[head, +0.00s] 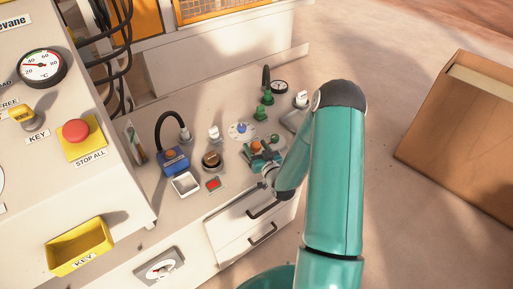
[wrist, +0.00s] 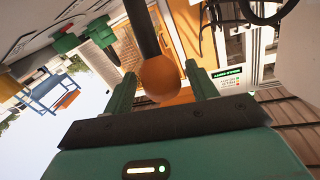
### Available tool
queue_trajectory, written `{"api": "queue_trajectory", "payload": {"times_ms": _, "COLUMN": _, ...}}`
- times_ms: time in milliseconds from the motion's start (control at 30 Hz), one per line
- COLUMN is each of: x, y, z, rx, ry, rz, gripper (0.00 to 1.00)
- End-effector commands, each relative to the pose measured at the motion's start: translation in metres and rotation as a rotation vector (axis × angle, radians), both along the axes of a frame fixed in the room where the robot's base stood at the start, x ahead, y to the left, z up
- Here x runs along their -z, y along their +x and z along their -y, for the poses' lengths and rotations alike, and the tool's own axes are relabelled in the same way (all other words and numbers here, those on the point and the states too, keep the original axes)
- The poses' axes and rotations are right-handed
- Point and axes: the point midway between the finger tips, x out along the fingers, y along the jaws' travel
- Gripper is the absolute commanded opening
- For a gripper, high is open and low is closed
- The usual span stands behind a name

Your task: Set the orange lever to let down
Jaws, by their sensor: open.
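The orange lever shows in the wrist view as a round orange knob (wrist: 162,76) on a dark rod. My gripper (wrist: 162,70) is open, with one green finger on each side of the knob. A gap seems to show between the knob and each finger; I cannot tell whether either touches. In the head view, my gripper (head: 262,157) is low over the right part of the panel. A small orange spot (head: 256,144) beside it looks like the knob, and the rest of the lever is hidden there.
Close by on the panel are a blue knob on a round dial (head: 242,130), a black-brown knob (head: 211,159), green valves (head: 265,104) and a red button (head: 213,184). Drawers with dark handles (head: 262,233) are below. A cardboard box (head: 462,135) stands at the right on open floor.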

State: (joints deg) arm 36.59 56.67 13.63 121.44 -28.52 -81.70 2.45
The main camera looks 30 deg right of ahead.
Motion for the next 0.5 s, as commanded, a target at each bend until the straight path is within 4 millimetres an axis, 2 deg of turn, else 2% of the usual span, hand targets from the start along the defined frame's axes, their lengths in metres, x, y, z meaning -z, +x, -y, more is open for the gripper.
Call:
{"api": "queue_trajectory", "payload": {"times_ms": 167, "x": 0.000, "y": -0.016, "z": 0.000, "rx": 0.001, "ry": 0.000, "rz": -0.001, "gripper": 0.57}}
{"api": "queue_trajectory", "payload": {"times_ms": 500, "x": 0.000, "y": -0.088, "z": 0.000, "rx": 0.003, "ry": 0.002, "rz": -0.005, "gripper": 0.57}}
